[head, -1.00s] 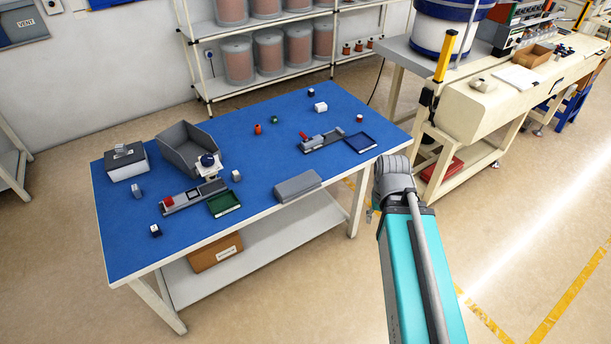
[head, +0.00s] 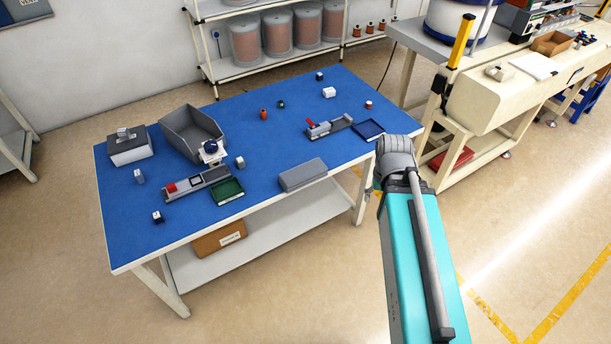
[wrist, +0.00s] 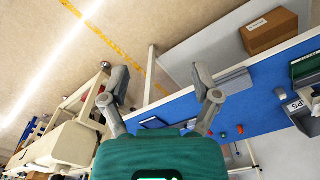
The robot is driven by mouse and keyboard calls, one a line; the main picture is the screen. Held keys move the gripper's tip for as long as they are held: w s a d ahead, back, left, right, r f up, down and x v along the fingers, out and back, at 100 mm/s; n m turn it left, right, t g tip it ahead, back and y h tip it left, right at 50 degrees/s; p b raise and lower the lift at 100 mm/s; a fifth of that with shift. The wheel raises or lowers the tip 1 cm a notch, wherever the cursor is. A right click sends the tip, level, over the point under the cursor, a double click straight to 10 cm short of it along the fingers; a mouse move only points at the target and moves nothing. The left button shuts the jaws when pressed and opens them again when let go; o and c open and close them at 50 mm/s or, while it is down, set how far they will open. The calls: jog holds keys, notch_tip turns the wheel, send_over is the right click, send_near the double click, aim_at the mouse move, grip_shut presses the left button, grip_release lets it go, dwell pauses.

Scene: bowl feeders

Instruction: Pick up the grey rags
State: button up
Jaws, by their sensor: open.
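A grey, flat, folded-looking slab (head: 302,174), which looks like the grey rags, lies on the blue table (head: 250,125) at its near edge, right of the green tray. It also shows in part in the wrist view (wrist: 236,82), beside the right-hand finger and beyond it. My gripper (wrist: 163,88) is open with its two fingers wide apart and nothing between them. It is apart from the slab. In the head view my arm stands right of the table and the gripper's fingers are hidden.
On the table are a grey bin (head: 193,133), a green tray (head: 228,191), a blue tray (head: 367,129), a grey-and-white box (head: 129,150) and small parts. A brown carton (head: 219,238) sits on the lower shelf. A cream bench (head: 490,110) stands to the right. Floor in front is clear.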

jog(key=shift+o, duration=0.4)
jog(key=shift+w+a+f+b, duration=0.1)
jog(key=shift+f+b, duration=0.2)
jog(key=shift+f, duration=0.1)
jog(key=n+t+h+b, duration=1)
jog(key=t+h+b, duration=0.25)
jog(key=b, duration=3.25)
send_near(295, 188)
jog(key=s, duration=0.3)
jog(key=shift+a+f+t+y+b, duration=0.15)
jog(key=shift+a+t+y+b, duration=0.3)
jog(key=shift+a+t, duration=0.25)
jog(key=x, duration=0.8)
jog(key=shift+w+d, duration=0.1)
jog(key=shift+w, duration=0.05)
jog(key=shift+d, duration=0.1)
